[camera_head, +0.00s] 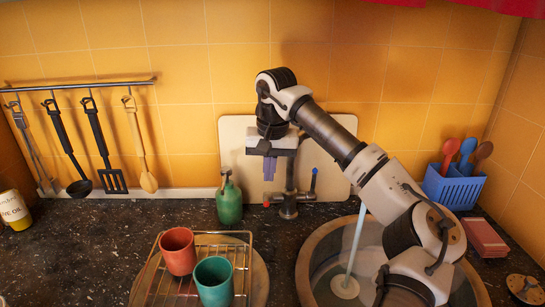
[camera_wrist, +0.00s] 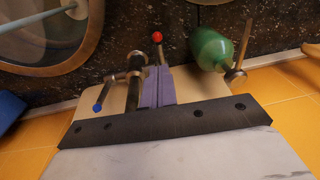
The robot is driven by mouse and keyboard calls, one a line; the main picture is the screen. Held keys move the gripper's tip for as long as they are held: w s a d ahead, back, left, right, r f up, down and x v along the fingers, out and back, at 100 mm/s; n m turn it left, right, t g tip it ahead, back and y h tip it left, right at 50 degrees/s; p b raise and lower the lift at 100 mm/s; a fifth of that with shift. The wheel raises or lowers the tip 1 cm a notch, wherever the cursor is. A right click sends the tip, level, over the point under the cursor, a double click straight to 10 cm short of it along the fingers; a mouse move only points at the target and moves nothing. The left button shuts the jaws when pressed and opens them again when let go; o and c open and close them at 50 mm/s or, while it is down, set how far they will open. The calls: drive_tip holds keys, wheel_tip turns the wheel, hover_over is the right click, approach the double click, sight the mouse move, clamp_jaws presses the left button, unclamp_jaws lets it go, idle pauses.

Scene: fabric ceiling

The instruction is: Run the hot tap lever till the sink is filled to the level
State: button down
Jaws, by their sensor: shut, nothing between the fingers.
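The tap (camera_head: 289,196) stands behind the round sink (camera_head: 306,265), with a red-tipped lever (camera_head: 266,204) on the left and a blue-tipped lever (camera_head: 313,180) pointing up on the right. A pale stream of water (camera_head: 355,240) falls into the sink near a round white drain piece (camera_head: 345,287). The water level is hard to tell, as my arm covers part of the sink. My gripper (camera_head: 268,176) is shut and empty, pointing down above the red lever. In the wrist view its fingers (camera_wrist: 158,72) are together beside the tap body (camera_wrist: 135,75), close to the red tip (camera_wrist: 157,37).
A green soap bottle (camera_head: 229,203) stands just left of the tap. A wire rack (camera_head: 238,246) with a red cup (camera_head: 178,251) and a teal cup (camera_head: 213,281) is in front. A pale board (camera_head: 235,140) leans behind the tap. A blue utensil holder (camera_head: 453,187) stands at right.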

sight(267, 200)
drive_tip(key=f, duration=0.3)
drive_tip(key=f+p, duration=0.1)
drive_tip(key=f, duration=0.1)
drive_tip(key=shift+w+a, duration=0.1)
drive_tip(key=shift+w, duration=0.15)
drive_tip(key=shift+f, duration=0.15)
drive_tip(key=b, duration=0.1)
drive_tip(key=f+b, duration=0.1)
drive_tip(key=b, duration=0.1)
drive_tip(key=shift+s+f+t, duration=0.1)
drive_tip(key=shift+s+t, duration=0.15)
drive_tip(key=shift+t, duration=0.15)
drive_tip(key=shift+s+f+t+b, duration=0.15)
drive_tip(key=shift+s+t+b, duration=0.15)
drive_tip(key=shift+b, duration=0.4)
drive_tip(key=shift+a, duration=0.1)
